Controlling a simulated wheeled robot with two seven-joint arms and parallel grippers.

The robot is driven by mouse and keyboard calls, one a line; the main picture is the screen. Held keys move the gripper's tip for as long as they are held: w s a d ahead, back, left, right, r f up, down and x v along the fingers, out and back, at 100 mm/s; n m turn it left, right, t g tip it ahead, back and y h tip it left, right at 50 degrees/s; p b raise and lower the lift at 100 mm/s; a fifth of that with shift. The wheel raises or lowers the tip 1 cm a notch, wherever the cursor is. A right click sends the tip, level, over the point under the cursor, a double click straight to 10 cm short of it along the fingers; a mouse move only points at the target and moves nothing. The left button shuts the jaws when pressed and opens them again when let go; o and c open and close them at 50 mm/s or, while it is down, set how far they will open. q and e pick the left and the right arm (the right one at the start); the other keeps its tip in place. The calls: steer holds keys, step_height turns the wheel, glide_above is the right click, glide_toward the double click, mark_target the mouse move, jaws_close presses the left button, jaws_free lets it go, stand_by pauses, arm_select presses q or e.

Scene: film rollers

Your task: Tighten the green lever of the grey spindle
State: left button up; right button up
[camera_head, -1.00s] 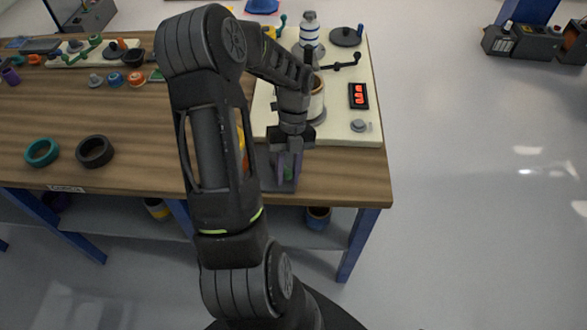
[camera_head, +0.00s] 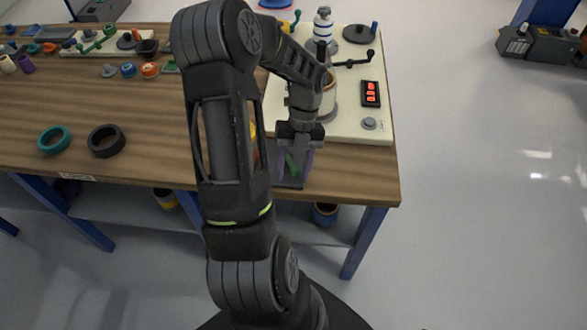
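My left gripper (camera_head: 295,158) points down at the front edge of the wooden table, in front of the cream board. My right gripper is not in view.
A teal ring (camera_head: 54,140) and a black ring (camera_head: 106,141) lie on the left of the wooden table (camera_head: 140,110).

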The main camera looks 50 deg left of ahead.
arm_select(q)
steer(key=shift+w, duration=0.1)
steer(key=b+v, duration=0.1)
steer(key=v, duration=0.6)
steer(key=shift+r, duration=0.35)
steer(key=shift+a, duration=0.1)
stand_by(0.3)
